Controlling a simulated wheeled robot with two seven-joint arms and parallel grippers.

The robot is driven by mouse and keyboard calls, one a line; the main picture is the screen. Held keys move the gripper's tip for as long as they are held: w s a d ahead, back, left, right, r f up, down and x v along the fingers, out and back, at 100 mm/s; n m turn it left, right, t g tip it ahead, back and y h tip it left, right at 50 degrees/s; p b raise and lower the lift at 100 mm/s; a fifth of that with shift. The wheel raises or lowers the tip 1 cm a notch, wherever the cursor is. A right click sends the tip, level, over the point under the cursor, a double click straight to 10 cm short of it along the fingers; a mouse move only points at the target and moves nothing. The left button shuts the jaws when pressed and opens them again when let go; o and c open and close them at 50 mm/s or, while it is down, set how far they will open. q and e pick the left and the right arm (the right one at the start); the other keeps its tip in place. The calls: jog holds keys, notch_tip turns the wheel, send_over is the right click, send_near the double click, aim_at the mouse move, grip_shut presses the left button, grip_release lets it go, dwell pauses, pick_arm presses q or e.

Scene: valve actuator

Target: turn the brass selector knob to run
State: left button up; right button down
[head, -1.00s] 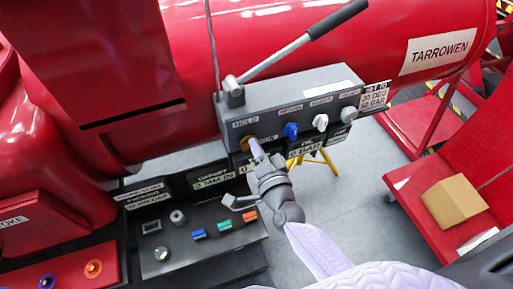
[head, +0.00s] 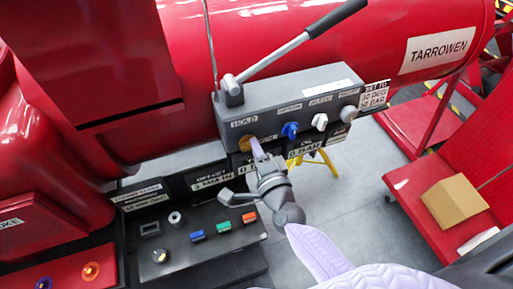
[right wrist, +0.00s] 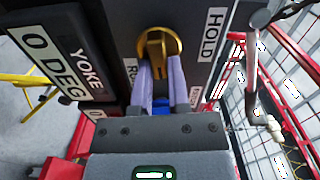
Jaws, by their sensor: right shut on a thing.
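The brass selector knob (head: 245,143) sits on the front of a grey control box (head: 285,108), at its left end, below the HOLD label (head: 244,121). In the right wrist view the knob (right wrist: 160,36) is a round brass disc with a raised bar. The RUN label (right wrist: 131,72), partly hidden by a finger, is left of the knob, and HOLD is on the right. My right gripper (right wrist: 160,72) is shut on the knob's bar, with one pale finger on each side; it also shows in the head view (head: 257,149). My left gripper is not in view.
Blue, white and grey knobs line the box right of the brass one. A long lever (head: 295,47) rises above it. A dark panel (head: 190,237) with coloured switches lies below left. A cardboard box (head: 453,202) rests on a red ledge at right.

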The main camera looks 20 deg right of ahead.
jog(key=c, duration=0.6)
grip_release()
jog(key=s, duration=1)
jog(key=shift+d+p, duration=0.15)
jog(key=shift+p, duration=0.15)
jog(key=s+f+n+g+y, duration=0.1)
jog(key=s+f+n+g, duration=0.2)
jog(key=f, duration=0.5)
jog(key=s+f+n+g+y, duration=0.1)
jog(key=f+n+g, duration=0.1)
jog(key=f+n, duration=0.4)
jog(key=s+d+f+n+g+h, duration=0.1)
jog(key=s+d+f+n+g, duration=0.1)
jog(key=s+f+n+g, duration=0.3)
jog(key=s+d+f+n+g+h+b, duration=0.1)
jog(key=s+d+f+n+g, duration=0.2)
jog(key=s+f, duration=1)
jog(key=s+n+g, duration=0.2)
jog(key=s+g, duration=0.2)
jog(key=s, duration=0.1)
jog(key=shift+s+h, duration=0.15)
jog(key=shift+h, duration=0.25)
